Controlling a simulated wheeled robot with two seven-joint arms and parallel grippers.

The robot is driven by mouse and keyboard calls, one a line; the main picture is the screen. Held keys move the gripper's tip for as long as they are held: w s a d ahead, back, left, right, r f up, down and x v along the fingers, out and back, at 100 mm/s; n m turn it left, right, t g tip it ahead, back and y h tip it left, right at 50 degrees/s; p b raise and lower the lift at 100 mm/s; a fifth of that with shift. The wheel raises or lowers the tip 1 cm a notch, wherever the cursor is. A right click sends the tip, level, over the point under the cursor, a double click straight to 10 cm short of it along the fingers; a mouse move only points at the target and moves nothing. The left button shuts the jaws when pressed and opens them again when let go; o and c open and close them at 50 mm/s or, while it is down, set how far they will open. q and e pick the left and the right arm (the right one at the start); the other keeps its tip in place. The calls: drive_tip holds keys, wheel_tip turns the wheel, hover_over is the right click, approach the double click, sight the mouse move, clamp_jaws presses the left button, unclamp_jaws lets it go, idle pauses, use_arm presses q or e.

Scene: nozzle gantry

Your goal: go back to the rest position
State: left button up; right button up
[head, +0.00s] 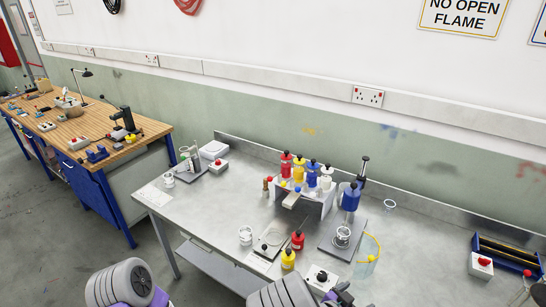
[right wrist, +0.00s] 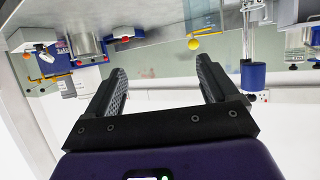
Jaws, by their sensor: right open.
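My right gripper (right wrist: 162,72) is open in the right wrist view. Its two dark ribbed fingers stand apart with nothing between them. In the head view my right arm comes in at the bottom edge, in front of the steel bench (head: 203,212), and its gripper cannot be made out clearly. My left arm shows only as a grey and purple link at the bottom left; its gripper is out of the frame. The right wrist view looks upside down, with the bench surface at the top and a yellow ball (right wrist: 194,44) beyond the fingers.
A rack (head: 316,209) holds several coloured bottles. A stand with a blue container (head: 351,196) is right of the rack. The bench's left middle is fairly clear.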

drive_tip(key=s+a+f+n+g+y+b, duration=0.2)
drive_tip(key=s+f+y+b, duration=0.15)
drive_tip(key=f, duration=0.75)
drive_tip(key=s+a+f+n+g+y+b, duration=0.2)
drive_tip(key=s+f+y, duration=0.25)
drive_tip(key=f, duration=0.65)
use_arm(q)
wheel_tip(320, 180, down, 11)
drive_tip(key=b, duration=0.4)
drive_tip(key=shift+w+r+b, duration=0.15)
drive_tip(key=shift+w+b, duration=0.15)
drive_tip(key=shift+w, duration=0.1)
use_arm(e)
drive_tip(key=s+a+f+n+g+y, duration=0.3)
drive_tip(key=s+a+f+y, duration=0.3)
drive_tip(key=s+a, duration=0.3)
drive_tip(key=shift+s+a+n+y, duration=0.25)
drive_tip(key=shift+a+n+y, duration=0.25)
drive_tip(key=shift+a, duration=0.2)
